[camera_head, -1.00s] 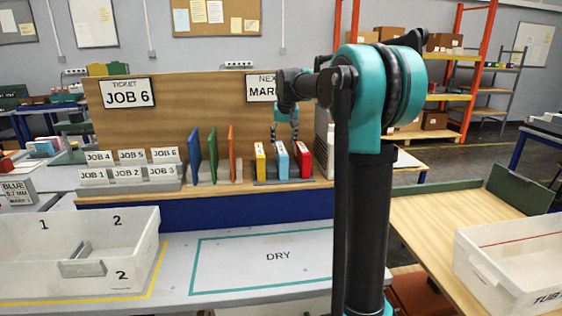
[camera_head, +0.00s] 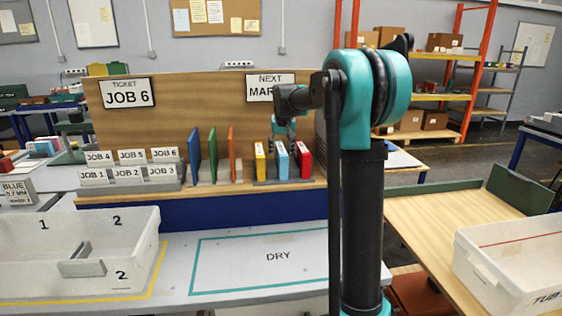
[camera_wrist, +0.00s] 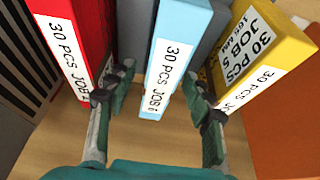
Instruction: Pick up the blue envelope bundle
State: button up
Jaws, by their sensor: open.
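The light blue envelope bundle (camera_head: 282,161) stands upright in a grey rack, between a yellow bundle (camera_head: 260,163) and a red bundle (camera_head: 305,161). In the wrist view the blue bundle (camera_wrist: 175,50) bears a white label reading 30 PCS JOB 6. My gripper (camera_wrist: 158,82) is open, with one finger on each side of the blue bundle, between it and its neighbours. I cannot tell whether either finger touches a bundle. In the head view my gripper (camera_head: 284,130) is just behind and above the bundles, its fingertips mostly hidden.
The red bundle (camera_wrist: 78,50) and yellow bundle (camera_wrist: 262,55) stand close beside the fingers. A wooden board (camera_head: 190,95) rises behind the rack. Tall blue, green and orange panels (camera_head: 232,152) stand to the left. The DRY area (camera_head: 250,262) in front is clear.

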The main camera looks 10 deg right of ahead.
jog(key=shift+f, duration=0.15)
jog(key=shift+c, duration=0.5)
grip_shut()
